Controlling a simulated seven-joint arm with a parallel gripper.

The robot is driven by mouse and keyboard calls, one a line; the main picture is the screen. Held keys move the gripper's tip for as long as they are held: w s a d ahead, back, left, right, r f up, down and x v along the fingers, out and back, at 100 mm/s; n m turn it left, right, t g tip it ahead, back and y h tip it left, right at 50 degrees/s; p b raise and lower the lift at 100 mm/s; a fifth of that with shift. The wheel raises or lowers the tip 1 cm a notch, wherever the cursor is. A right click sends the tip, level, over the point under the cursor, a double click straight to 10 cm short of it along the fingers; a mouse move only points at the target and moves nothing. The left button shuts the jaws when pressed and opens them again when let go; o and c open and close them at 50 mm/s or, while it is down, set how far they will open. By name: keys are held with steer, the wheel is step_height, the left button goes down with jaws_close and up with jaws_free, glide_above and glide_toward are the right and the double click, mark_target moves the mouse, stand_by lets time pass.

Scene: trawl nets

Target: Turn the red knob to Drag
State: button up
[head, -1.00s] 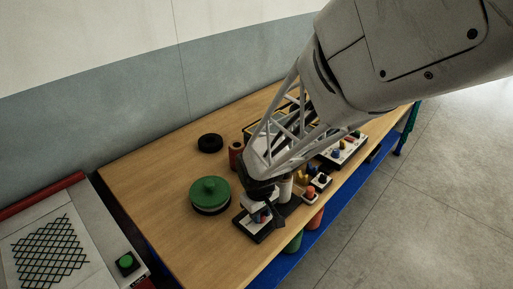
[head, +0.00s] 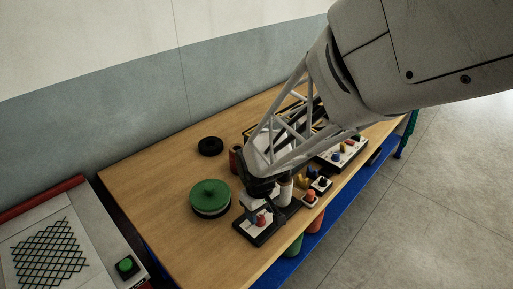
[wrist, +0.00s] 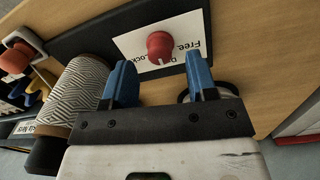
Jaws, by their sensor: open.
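The red knob (wrist: 159,46) sits on a white label card (wrist: 132,44) on a dark base. In the wrist view it is just beyond my open blue fingers (wrist: 160,78), centred between them and not gripped. A small pale mark shows on the knob's lower side, facing my gripper. "Free" and "Lock" are readable on the card; another word starting with "D" is partly hidden by the right finger. In the head view the knob (head: 261,219) shows at the front of the table, with my gripper (head: 252,203) just above and behind it.
A roll with a zigzag pattern (wrist: 80,93) stands close left of my fingers. A green-lidded round tin (head: 210,197) is left of the knob's base. Bare wood lies right of the base.

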mark_target(261, 217)
steer(key=shift+r, duration=2.75)
steer(key=shift+s, duration=0.1)
steer(key=shift+d+r, duration=0.1)
steer(key=shift+r, duration=0.05)
steer(key=s+d+r+m+t, duration=0.2)
steer(key=s+d+r+m, duration=0.5)
steer(key=s+d+r, duration=0.7)
steer(key=shift+s+d+r, duration=0.35)
steer(key=shift+s+d, duration=0.25)
steer(key=shift+d, duration=0.45)
